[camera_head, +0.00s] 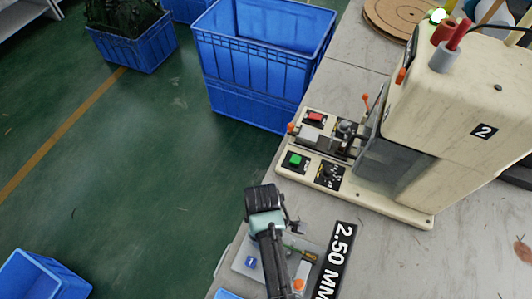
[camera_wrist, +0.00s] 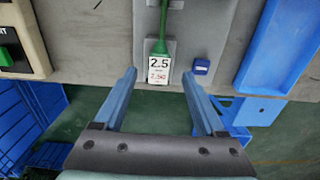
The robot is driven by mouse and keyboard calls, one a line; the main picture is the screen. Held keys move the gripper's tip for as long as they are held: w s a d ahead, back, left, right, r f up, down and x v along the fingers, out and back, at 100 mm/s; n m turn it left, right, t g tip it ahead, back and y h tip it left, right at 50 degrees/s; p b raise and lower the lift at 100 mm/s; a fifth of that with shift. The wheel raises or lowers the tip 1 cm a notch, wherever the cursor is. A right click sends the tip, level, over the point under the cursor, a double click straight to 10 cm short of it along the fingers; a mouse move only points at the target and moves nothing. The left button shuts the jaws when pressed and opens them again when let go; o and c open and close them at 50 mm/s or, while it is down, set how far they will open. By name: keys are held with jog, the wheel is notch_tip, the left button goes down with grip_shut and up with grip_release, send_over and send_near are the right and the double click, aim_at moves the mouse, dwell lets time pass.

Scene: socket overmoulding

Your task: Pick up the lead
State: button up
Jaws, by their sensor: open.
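The lead (camera_wrist: 162,25) is a thin green cord in the wrist view, running from the top edge down to a flared green end. A white tag (camera_wrist: 158,68) printed 2.5 and 2.50 shows just below that end. They lie over a grey plate on the bench. My gripper (camera_wrist: 158,74) is open, its two blue fingers either side of the tag in the picture, with nothing held. I cannot tell its height above the lead. In the head view my arm hides part of the plate, and the lead is too small to make out clearly.
A cream machine (camera_head: 470,95) marked 2 stands at the right, with a button panel (camera_head: 315,160) beside it. A black 2.50 MM sign (camera_head: 338,262) lies right of the plate. A small blue block (camera_wrist: 201,66) sits near the tag. Blue crates (camera_head: 260,55) stand on the floor.

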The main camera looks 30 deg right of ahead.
jog(key=shift+d+f, duration=0.1)
jog(key=shift+f, duration=1.6)
grip_shut()
